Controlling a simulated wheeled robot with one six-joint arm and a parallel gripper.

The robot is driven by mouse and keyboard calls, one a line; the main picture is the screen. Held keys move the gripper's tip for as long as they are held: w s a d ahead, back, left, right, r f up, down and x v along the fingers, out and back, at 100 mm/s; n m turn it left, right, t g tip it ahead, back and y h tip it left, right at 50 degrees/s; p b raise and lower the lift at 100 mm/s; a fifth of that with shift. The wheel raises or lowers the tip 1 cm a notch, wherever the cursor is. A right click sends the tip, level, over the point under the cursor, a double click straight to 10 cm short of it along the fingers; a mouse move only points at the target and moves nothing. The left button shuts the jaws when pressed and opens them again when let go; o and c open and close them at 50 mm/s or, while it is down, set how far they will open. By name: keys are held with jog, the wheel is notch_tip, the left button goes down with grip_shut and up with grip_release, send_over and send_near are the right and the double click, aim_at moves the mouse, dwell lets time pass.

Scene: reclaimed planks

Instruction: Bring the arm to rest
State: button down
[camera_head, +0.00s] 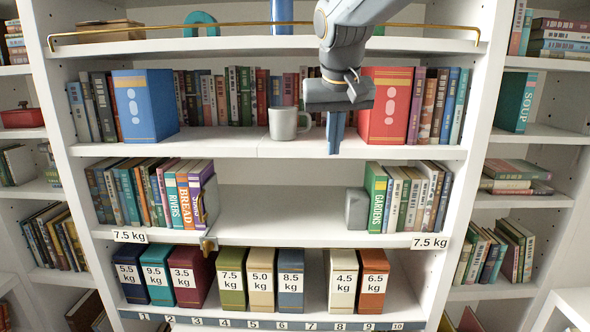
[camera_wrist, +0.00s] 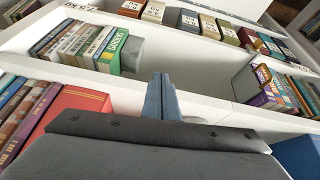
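My gripper (camera_head: 336,150) hangs from my arm, which comes in from the top of the head view. It is in front of the second shelf, between a grey mug (camera_head: 284,124) and a large red book (camera_head: 386,106). Its two blue-grey fingers point down in the head view. In the wrist view the fingers (camera_wrist: 160,78) lie side by side, shut, with nothing seen between them. Part of the shelf behind my gripper is hidden.
A blue book (camera_head: 145,105) stands left on the same shelf. The shelf below (camera_head: 285,215) is bare between two book rows with grey bookends. On the bottom shelf, weight-labelled volumes (camera_head: 231,279) stand above numbered slots, with a gap left of the 4.5 kg one (camera_head: 342,282).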

jog(key=s+d+f+g+b, duration=0.1)
jog(key=s+d+f, duration=0.2)
jog(key=s+f, duration=0.3)
jog(key=s+d+f+g+b, duration=0.1)
jog(key=s+d+f, duration=0.3)
jog(key=f, duration=1.2)
jog(key=s+d+f+g+b, duration=0.1)
jog(key=s+d+f, duration=0.3)
jog(key=s+f, duration=0.6)
jog(key=shift+s+f+m+g, duration=0.2)
jog(key=shift+f+m+g, duration=0.1)
jog(key=shift+f+g, duration=0.25)
